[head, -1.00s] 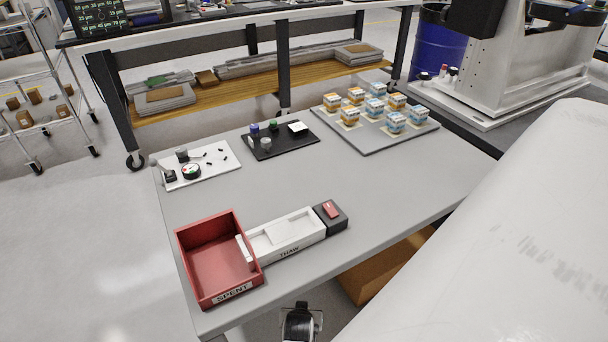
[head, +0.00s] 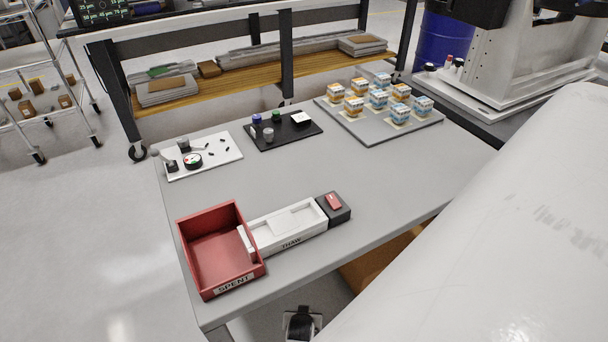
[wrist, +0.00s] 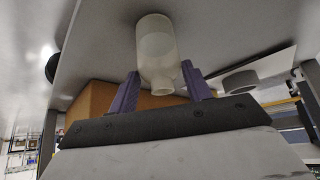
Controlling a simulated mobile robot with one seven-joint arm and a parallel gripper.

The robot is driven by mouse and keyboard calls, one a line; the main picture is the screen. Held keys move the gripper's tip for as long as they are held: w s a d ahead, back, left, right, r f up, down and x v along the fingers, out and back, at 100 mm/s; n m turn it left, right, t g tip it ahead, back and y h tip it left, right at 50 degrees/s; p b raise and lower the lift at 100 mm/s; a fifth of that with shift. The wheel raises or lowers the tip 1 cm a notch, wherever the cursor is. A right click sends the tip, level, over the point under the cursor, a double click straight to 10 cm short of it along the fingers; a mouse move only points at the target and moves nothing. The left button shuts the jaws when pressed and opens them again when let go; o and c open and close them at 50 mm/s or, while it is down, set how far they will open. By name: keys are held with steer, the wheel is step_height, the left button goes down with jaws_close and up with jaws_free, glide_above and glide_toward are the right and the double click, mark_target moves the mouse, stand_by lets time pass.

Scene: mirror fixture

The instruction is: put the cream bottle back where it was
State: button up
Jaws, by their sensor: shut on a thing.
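The cream bottle (wrist: 155,45) shows in the wrist view as a pale, translucent bottle, with its narrower neck toward the camera. My gripper (wrist: 163,76) has its two purple fingers on either side of the bottle near the neck end, shut on it. In the head view neither the bottle nor my gripper shows; a large white part of my own body covers the lower right.
The grey table (head: 320,190) holds a red SPENT bin (head: 213,287), a white THAW tray (head: 290,242), a white panel (head: 222,160), a black tray (head: 290,140) and a grey board (head: 370,138) with several small boxes. Its middle is clear. A brown box (wrist: 90,97) shows in the wrist view.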

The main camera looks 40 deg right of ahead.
steer(key=o, duration=1.4)
steer(key=shift+f, duration=0.15)
steer(key=shift+o, duration=0.2)
